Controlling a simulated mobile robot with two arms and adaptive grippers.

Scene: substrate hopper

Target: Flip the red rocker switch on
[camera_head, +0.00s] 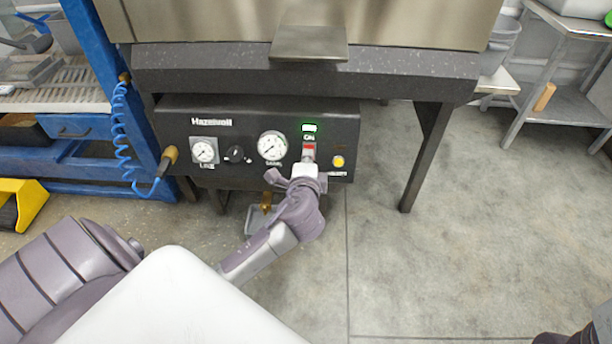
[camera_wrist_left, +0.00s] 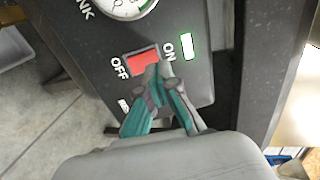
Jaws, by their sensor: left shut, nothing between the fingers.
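The red rocker switch (camera_head: 309,148) sits on the black control panel (camera_head: 375,118), under a lit green indicator (camera_head: 310,128) with the label ON below it. In the left wrist view the red rocker (camera_wrist_left: 142,62) lies between the labels OFF and ON, and the green-framed indicator (camera_wrist_left: 187,47) glows bright. My left gripper (camera_head: 305,170) is in front of the panel just below the switch. In the wrist view its closed fingertips (camera_wrist_left: 158,75) are at the ON side of the rocker and hide part of it. Whether they touch it is unclear.
Two gauges, a black knob (camera_head: 234,154) and a yellow button (camera_head: 339,161) share the panel. A blue frame (camera_head: 85,60) with a coiled blue hose stands at left. A dark table leg (camera_head: 425,160) stands at right, with open floor beyond it.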

